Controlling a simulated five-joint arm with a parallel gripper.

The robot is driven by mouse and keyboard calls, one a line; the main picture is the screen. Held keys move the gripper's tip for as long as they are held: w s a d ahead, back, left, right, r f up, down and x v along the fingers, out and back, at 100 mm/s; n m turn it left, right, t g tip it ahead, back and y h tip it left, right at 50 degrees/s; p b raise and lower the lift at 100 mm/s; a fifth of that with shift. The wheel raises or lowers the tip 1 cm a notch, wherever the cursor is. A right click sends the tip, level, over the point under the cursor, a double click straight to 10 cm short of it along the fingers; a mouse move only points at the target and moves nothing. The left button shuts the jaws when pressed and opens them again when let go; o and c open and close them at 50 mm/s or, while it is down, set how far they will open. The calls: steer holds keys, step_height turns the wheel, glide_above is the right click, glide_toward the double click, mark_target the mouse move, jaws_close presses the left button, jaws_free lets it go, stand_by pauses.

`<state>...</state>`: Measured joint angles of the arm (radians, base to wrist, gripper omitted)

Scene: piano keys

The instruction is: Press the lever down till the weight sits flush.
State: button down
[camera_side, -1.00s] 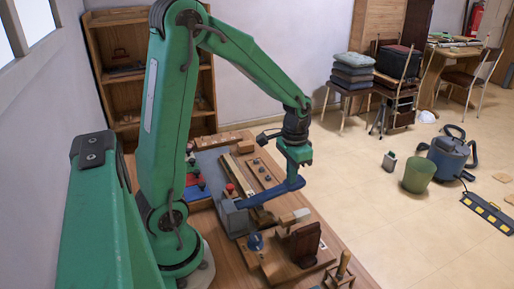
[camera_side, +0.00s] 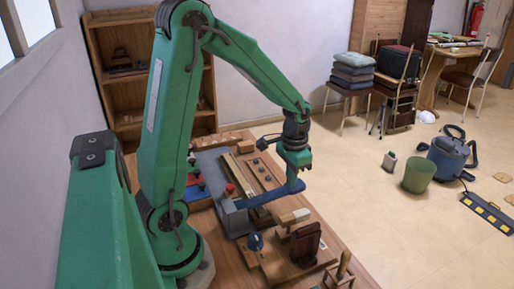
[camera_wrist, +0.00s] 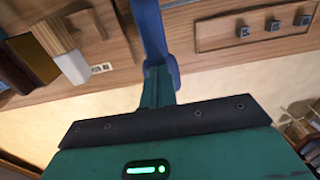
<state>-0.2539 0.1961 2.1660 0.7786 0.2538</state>
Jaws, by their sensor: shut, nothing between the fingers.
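The lever is a long blue bar (camera_side: 268,196) that runs from a grey block (camera_side: 235,218) on the bench to a rounded blue end under my gripper. My gripper (camera_side: 297,174) is shut and empty, pointing down, with its tip at or just above the lever's far end. I cannot tell for sure if they touch. In the wrist view the blue lever (camera_wrist: 149,30) runs up from the fingertips (camera_wrist: 160,75). I cannot make out a separate weight or whether anything sits flush; the grey block may be part of it.
A wooden strip with small dark knobs (camera_wrist: 275,27) lies beside the lever. A dark brown upright piece (camera_side: 305,243) and a pale block (camera_side: 294,217) stand nearer the bench's front. A red knob (camera_side: 230,188) is behind the lever.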

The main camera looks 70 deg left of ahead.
steer(key=shift+f, duration=0.9)
steer(key=shift+r, duration=0.2)
stand_by(0.6)
step_height(320, 180, up, 10)
steer(key=shift+f, duration=0.15)
stand_by(1.8)
stand_by(0.3)
steer(key=s+d+r+t, duration=0.5)
steer(key=s+d+r, duration=0.2)
steer(key=s, duration=0.5)
steer(key=shift+d+t, duration=0.3)
steer(key=shift+d, duration=0.65)
